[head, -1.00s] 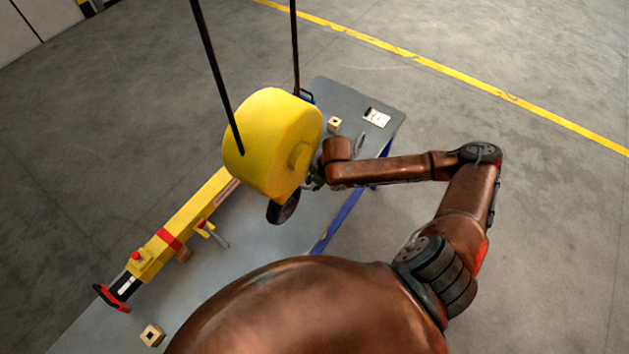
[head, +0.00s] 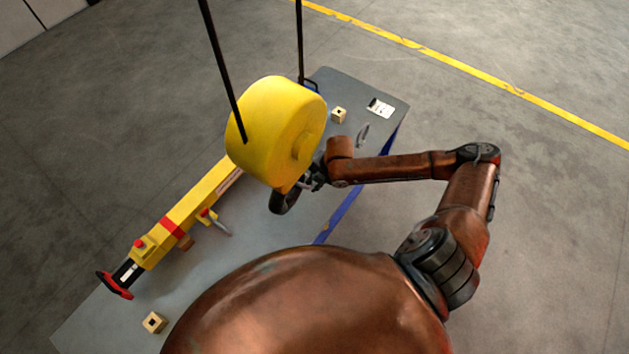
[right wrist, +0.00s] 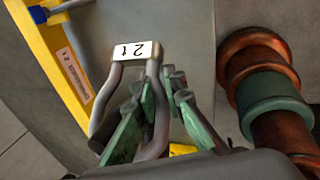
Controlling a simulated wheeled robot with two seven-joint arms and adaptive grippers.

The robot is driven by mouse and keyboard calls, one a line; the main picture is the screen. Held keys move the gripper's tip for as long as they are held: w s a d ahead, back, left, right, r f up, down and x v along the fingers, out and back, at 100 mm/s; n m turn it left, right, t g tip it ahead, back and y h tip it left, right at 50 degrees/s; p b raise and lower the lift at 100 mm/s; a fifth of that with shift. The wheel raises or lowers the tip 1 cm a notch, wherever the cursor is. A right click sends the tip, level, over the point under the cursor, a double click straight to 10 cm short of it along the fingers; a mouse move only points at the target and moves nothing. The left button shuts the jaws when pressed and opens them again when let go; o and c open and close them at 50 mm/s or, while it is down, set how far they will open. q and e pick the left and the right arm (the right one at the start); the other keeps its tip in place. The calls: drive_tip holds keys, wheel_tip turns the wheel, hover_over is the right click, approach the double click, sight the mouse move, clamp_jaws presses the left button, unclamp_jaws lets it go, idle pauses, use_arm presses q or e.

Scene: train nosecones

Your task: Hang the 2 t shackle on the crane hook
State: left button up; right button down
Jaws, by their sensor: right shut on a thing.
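The 2 t shackle (right wrist: 160,88) is a grey bow with a white "2 t" label, upside down in the right wrist view. My right gripper (right wrist: 158,115), with green finger pads, is shut on it. In the head view my right gripper (head: 314,180) is just right of the dark crane hook (head: 279,203), under the big yellow hook block (head: 275,130). The shackle cannot be made out there, and whether it touches the hook cannot be told. My left gripper is not in view.
A grey table (head: 270,245) stands below, with a yellow beam (head: 190,210) along its left side. A small wooden block (head: 154,322) lies at the near end, another (head: 338,115) at the far end by a white card (head: 380,107). Two dark rods (head: 222,70) rise from the hook block.

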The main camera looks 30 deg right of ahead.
drive_tip(key=shift+s+a+f+m+g+y+b, duration=0.1)
drive_tip(key=shift+s+a+f+g+y+b, duration=0.1)
drive_tip(key=shift+a+f+y, duration=0.45)
drive_tip(key=shift+s+a+f+m+g+y+b, duration=0.15)
drive_tip(key=shift+a+f, duration=0.25)
drive_tip(key=shift+f, duration=0.55)
drive_tip(key=shift+s+a+f+m+g+y+b, duration=0.15)
drive_tip(key=shift+s+a+f+y, duration=0.1)
drive_tip(key=shift+a+f+y, duration=0.45)
drive_tip(key=shift+d+f, duration=0.1)
drive_tip(key=shift+d, duration=0.05)
drive_tip(key=c, duration=2)
unclamp_jaws()
drive_tip(key=shift+o, duration=0.5)
drive_tip(key=v, duration=1.2)
drive_tip(key=shift+s, duration=0.2)
